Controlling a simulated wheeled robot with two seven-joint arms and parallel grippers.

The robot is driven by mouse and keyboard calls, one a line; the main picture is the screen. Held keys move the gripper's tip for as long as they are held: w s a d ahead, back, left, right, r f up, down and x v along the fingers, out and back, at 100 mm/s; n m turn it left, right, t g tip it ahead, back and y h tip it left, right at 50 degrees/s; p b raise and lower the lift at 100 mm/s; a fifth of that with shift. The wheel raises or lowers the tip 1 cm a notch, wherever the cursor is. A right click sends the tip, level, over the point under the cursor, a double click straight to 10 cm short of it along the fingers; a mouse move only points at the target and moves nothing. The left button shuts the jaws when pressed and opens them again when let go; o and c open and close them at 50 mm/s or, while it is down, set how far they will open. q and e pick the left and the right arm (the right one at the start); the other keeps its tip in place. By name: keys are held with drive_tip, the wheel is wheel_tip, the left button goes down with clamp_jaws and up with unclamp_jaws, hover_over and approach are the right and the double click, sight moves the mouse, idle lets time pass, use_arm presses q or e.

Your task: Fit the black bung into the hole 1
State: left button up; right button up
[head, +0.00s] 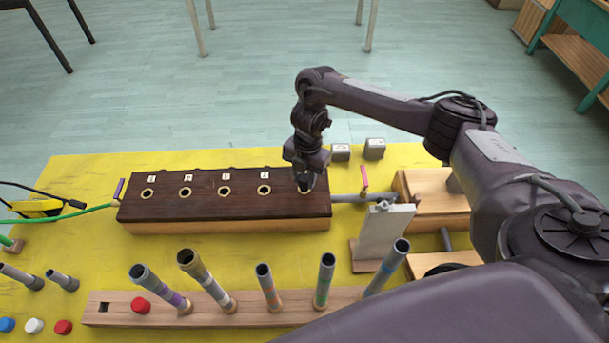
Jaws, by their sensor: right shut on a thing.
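A long dark-brown wooden box (210,211) with a row of brass-ringed holes along its top lies across the yellow table. Small labels stand behind the holes, hard to read at this size. My right gripper (305,182) points down at the rightmost hole, hole 1 (305,190), whose label is hidden behind it. The gripper is shut on a small dark thing, taken as the black bung, mostly hidden by the fingers. I cannot tell whether the bung is inside the hole or just above it. My left gripper is not in view.
In front stands a wooden rack (240,312) of upright tubes. A pale upright block (381,232) and a grey pipe (350,198) are right of the box. Red, white and blue caps (34,326) lie front left. Two grey blocks (374,148) stand behind.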

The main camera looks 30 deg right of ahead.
sight(305, 176)
drive_tip(key=shift+f+b, duration=0.6)
drive_tip(key=shift+f, duration=0.3)
drive_tip(key=o, duration=1)
drive_tip(key=shift+r, duration=0.15)
drive_tip(key=r, duration=0.2)
drive_tip(key=r+p, duration=0.1)
drive_tip(key=r, duration=0.4)
drive_tip(key=shift+w+d+r, duration=0.25)
drive_tip(key=shift+d+r, duration=0.05)
drive_tip(key=shift+d, duration=0.1)
drive_tip(key=shift+f, duration=0.1)
